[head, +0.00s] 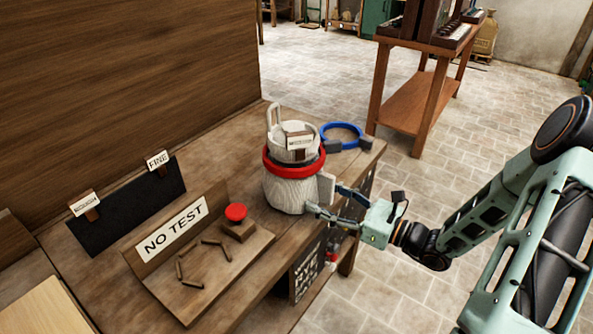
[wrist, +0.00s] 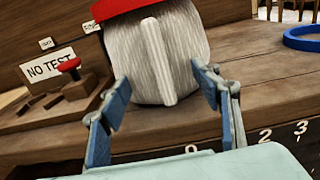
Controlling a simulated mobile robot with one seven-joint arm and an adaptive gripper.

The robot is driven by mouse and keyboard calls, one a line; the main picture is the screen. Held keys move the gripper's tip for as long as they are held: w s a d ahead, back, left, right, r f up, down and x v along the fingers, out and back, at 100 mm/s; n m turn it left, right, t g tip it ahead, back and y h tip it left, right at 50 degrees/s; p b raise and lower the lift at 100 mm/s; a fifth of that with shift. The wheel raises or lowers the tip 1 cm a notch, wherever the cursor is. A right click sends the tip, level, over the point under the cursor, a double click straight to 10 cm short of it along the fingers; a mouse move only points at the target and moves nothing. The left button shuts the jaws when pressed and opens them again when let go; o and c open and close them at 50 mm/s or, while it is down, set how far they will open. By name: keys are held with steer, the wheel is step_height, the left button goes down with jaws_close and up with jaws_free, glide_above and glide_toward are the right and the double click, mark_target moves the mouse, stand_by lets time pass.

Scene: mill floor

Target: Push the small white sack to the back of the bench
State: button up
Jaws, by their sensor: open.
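The white sack (head: 287,194) stands upright on the bench (head: 245,275), near its front edge. It has a pale fibrous body, a red ring around its upper part and a small tag on top. In the wrist view the sack (wrist: 187,62) fills the upper middle, with a pale upright strip on its near side. My gripper (head: 326,199) is at the front of the sack, on its right in the head view. Its blue fingers are open, one on each side of the strip in the wrist view. I cannot tell whether they touch the sack.
A blue ring (head: 343,135) lies on the bench behind and right of the sack. A NO TEST board (head: 172,229) with a red button (head: 236,212) stands to the left. A wooden wall (head: 150,80) rises behind the bench. A separate wooden table (head: 425,95) stands farther off.

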mark_target(316, 193)
steer(key=shift+w+a, duration=0.1)
stand_by(0.3)
steer(key=shift+x, duration=2.5)
steer(key=shift+x, duration=2.45)
steer(key=shift+a, duration=0.15)
steer(key=shift+b+x, duration=0.35)
steer(key=shift+x, duration=2.05)
steer(key=shift+a, duration=0.1)
steer(key=shift+b+x, duration=0.35)
steer(key=shift+x, duration=2.05)
steer(key=shift+w+a+f, duration=0.1)
steer(key=shift+w, duration=0.05)
